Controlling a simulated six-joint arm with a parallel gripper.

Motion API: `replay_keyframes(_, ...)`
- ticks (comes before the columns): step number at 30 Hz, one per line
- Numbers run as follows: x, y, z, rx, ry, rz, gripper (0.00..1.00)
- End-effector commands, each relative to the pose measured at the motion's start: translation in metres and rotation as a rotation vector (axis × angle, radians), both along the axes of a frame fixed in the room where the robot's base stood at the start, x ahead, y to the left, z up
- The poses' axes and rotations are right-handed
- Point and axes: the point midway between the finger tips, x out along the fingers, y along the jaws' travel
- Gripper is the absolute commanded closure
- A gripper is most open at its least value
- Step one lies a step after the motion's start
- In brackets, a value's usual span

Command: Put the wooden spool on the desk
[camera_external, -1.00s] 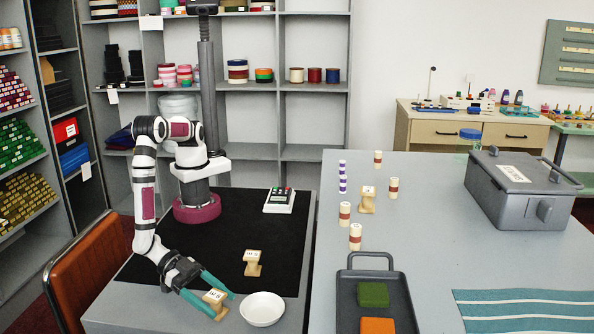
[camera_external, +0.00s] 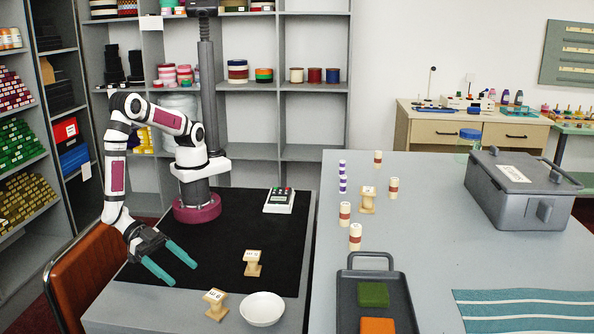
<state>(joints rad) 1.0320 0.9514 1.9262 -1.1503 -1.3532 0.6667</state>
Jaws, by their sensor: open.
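My gripper (camera_external: 185,272) has two teal fingers, spread apart and empty. It is up and to the left of the front spool, not touching it.
A white bowl (camera_external: 262,309) sits beside the front spool. A label device (camera_external: 279,200) lies on the black mat (camera_external: 215,240). On the right table are a dark tray (camera_external: 345,310) with green and orange blocks, several banded spools and a grey case (camera_external: 510,200). The mat's middle is clear.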

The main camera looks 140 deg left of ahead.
Motion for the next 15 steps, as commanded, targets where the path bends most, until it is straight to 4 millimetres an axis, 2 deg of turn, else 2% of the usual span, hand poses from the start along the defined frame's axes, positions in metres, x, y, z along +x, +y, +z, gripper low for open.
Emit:
replay_keyframes(2, 0.014, -0.006, 0.01, -0.051, 0.037, -0.051, 0.18)
replay_keyframes(5, 0.044, -0.019, 0.05, -0.192, 0.163, -0.253, 0.18)
replay_keyframes(6, 0.047, -0.018, 0.072, -0.242, 0.232, -0.364, 0.18)
replay_keyframes(8, 0.035, -0.005, 0.104, -0.275, 0.347, -0.528, 0.18)
replay_keyframes(9, 0.015, 0.013, 0.121, -0.267, 0.431, -0.624, 0.18)
replay_keyframes(11, -0.027, 0.052, 0.139, -0.217, 0.574, -0.732, 0.18)
replay_keyframes(15, -0.145, 0.169, 0.15, -0.008, 0.942, -0.79, 0.18)
